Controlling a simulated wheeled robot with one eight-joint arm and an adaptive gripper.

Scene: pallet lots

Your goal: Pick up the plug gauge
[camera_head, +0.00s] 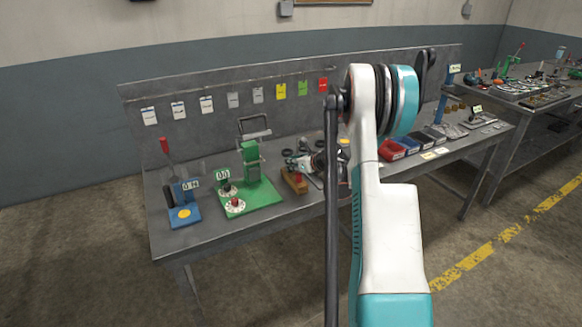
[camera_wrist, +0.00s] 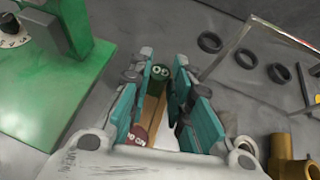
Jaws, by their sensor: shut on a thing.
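The plug gauge has a dark green end (camera_wrist: 160,73) and a red-brown end (camera_wrist: 138,134), both between my fingers in the wrist view. A wooden block (camera_wrist: 153,104) shows between those two ends. In the head view the wooden block (camera_head: 291,184) sits on the bench, right of the green fixture. My gripper (camera_wrist: 163,66) is shut on the plug gauge, its teal fingers on either side; it also shows in the head view (camera_head: 307,170), low over the bench and partly hidden by my arm. I cannot tell whether the gauge is clear of the block.
A green press fixture (camera_head: 262,195) stands close on the left, with a blue fixture (camera_head: 184,213) beyond it. Black rings (camera_wrist: 210,42), a wire frame (camera_wrist: 270,42) and brass parts (camera_wrist: 282,152) lie to the right in the wrist view. Red and blue bins (camera_head: 392,150) stand farther right.

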